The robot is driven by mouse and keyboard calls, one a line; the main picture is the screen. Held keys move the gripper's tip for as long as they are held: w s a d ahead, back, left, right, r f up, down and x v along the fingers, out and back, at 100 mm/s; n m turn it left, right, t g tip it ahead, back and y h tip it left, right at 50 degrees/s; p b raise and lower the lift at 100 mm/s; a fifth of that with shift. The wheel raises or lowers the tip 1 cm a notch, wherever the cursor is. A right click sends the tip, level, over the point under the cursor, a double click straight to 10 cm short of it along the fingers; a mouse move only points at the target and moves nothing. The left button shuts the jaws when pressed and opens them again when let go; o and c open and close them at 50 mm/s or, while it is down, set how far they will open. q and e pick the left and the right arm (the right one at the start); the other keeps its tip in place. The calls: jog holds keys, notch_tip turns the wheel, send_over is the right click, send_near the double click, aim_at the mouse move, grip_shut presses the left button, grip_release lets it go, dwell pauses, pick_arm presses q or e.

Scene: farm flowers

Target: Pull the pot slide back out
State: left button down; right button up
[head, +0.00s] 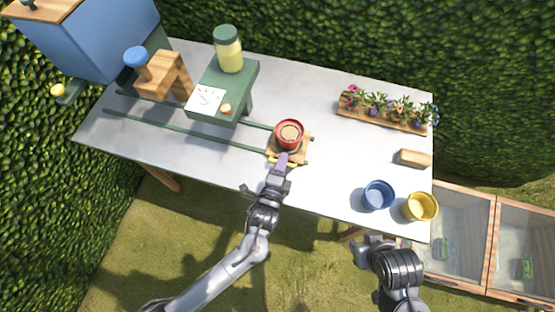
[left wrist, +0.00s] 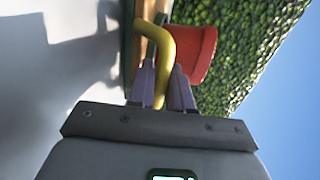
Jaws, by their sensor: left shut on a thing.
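The pot slide (head: 275,155) is a small wooden carriage at the right end of two green rails (head: 190,131) on the grey table. A red pot (head: 289,133) filled with brown soil stands upright on it, and the pot also shows in the left wrist view (left wrist: 196,52). The slide's yellow handle (head: 283,162) is on its near side. My left gripper (head: 281,165) is shut on this handle, which shows between the fingers in the left wrist view (left wrist: 162,75). My right gripper (head: 370,248) is off the table's front edge; its fingers are unclear.
A green stand (head: 240,85) with a jar (head: 228,50) straddles the rails, left of the slide. A wooden block press with a blue knob (head: 136,57) stands farther left. A flower tray (head: 380,118), blue pot (head: 378,195) and yellow pot (head: 421,207) are at right. Table between is clear.

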pick_arm(q)
jog(key=shift+d+r, duration=0.1)
jog(key=shift+d, duration=0.1)
jog(key=c, duration=1.3)
grip_release()
jog(key=shift+o, duration=0.4)
jog(key=shift+d, duration=0.15)
jog(key=shift+s+a, duration=0.2)
jog(key=shift+s, duration=0.05)
jog(key=p+v, duration=0.1)
jog(key=v, duration=0.9)
jog(key=shift+p, duration=0.4)
jog(key=shift+s, duration=0.2)
